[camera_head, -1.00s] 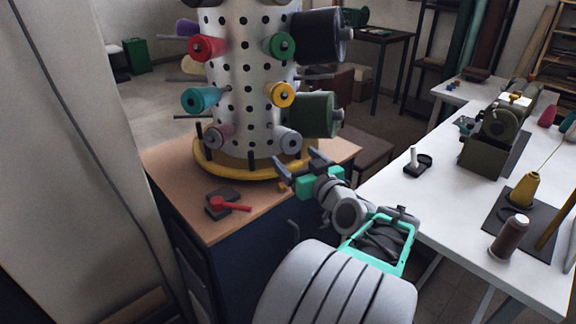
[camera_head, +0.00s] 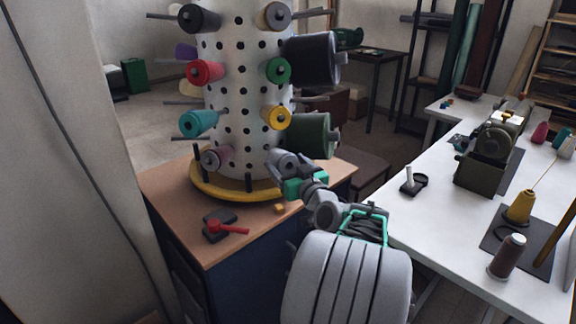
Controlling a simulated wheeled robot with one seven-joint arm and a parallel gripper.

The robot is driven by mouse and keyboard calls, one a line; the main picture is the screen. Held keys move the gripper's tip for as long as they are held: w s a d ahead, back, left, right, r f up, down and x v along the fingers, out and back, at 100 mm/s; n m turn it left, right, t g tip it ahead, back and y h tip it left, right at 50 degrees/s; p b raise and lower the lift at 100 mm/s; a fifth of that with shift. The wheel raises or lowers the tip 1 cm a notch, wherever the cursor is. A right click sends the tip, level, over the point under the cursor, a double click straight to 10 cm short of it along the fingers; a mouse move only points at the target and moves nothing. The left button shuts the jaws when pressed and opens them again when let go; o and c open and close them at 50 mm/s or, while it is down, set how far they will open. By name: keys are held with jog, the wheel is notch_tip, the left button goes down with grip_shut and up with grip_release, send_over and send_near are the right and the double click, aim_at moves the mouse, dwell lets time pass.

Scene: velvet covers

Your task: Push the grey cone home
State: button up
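The grey cone (camera_head: 280,159) sits low on the right front of the white pegged drum, just above the yellow base ring. My gripper (camera_head: 288,169) is at this cone, reaching in from the lower right. Its green and grey body overlaps the cone's near end. The fingers blend with the grey cone, so I cannot tell whether they touch it or how far apart they are. The peg under the cone is hidden, and how far on the cone sits is unclear.
A large dark green spool (camera_head: 308,135) sticks out close above my gripper. A red-handled tool (camera_head: 228,228) lies on the wooden top (camera_head: 165,190).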

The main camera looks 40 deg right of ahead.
jog(key=c, duration=1.2)
jog(key=shift+f+b+x, duration=0.2)
jog(key=shift+b+x, duration=0.2)
jog(key=shift+x, duration=0.95)
jog(key=shift+f+b+x, duration=0.25)
jog(key=shift+b+x, duration=0.15)
jog(key=shift+x, duration=0.95)
jog(key=o, duration=1.5)
jog(key=shift+c, duration=0.2)
